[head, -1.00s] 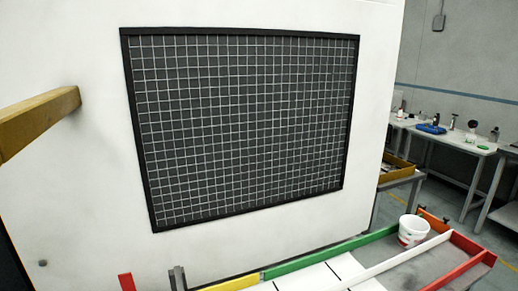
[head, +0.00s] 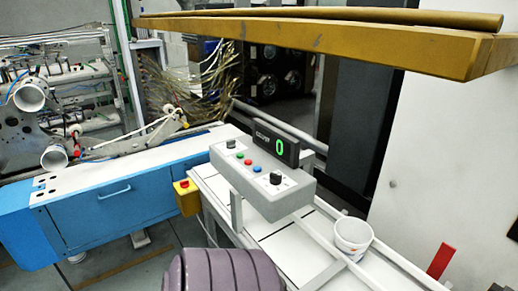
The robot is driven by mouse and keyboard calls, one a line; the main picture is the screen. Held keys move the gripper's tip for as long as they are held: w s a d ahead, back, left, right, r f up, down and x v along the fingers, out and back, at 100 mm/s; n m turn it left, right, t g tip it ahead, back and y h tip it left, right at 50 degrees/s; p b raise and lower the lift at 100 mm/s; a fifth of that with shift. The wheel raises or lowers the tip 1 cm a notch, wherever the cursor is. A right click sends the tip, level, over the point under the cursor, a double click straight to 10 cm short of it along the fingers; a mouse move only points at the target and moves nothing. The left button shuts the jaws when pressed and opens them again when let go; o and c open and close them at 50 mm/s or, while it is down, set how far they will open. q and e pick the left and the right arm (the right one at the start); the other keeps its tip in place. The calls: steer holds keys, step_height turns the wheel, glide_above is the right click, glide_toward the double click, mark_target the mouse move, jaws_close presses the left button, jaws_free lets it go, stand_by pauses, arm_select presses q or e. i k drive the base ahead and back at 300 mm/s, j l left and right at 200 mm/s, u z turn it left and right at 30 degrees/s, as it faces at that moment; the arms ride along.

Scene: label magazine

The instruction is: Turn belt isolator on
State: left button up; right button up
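A grey control box (head: 262,185) stands at the front of the white conveyor, near the middle of the head view. A black display (head: 276,143) on the box shows a green 0. Neither of my grippers is in view.
A yellow box with a red button (head: 185,184) is left of the control box, beside a blue cabinet (head: 110,205). A white bucket (head: 351,238) stands to the right. A ribbed purple-grey object (head: 222,272) fills the bottom middle. A yellow beam (head: 330,38) crosses above.

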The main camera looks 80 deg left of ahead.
mark_target(186, 183)
steer(key=u, duration=3.05)
steer(key=i+j+z, duration=0.1)
steer(key=z, duration=0.25)
steer(key=i+j+z, duration=0.15)
steer(key=z, duration=0.2)
steer(key=i+j+z, duration=0.1)
steer(key=j, duration=0.25)
steer(key=i+j+z, duration=0.1)
steer(key=i+j, duration=0.15)
steer(key=j, duration=0.15)
steer(key=i+j+z, duration=0.1)
steer(key=j, duration=0.3)
steer(key=i+j+z, duration=0.1)
steer(key=j, duration=0.3)
steer(key=i+j+z, duration=0.1)
steer(key=i+j, duration=0.15)
steer(key=j, duration=0.15)
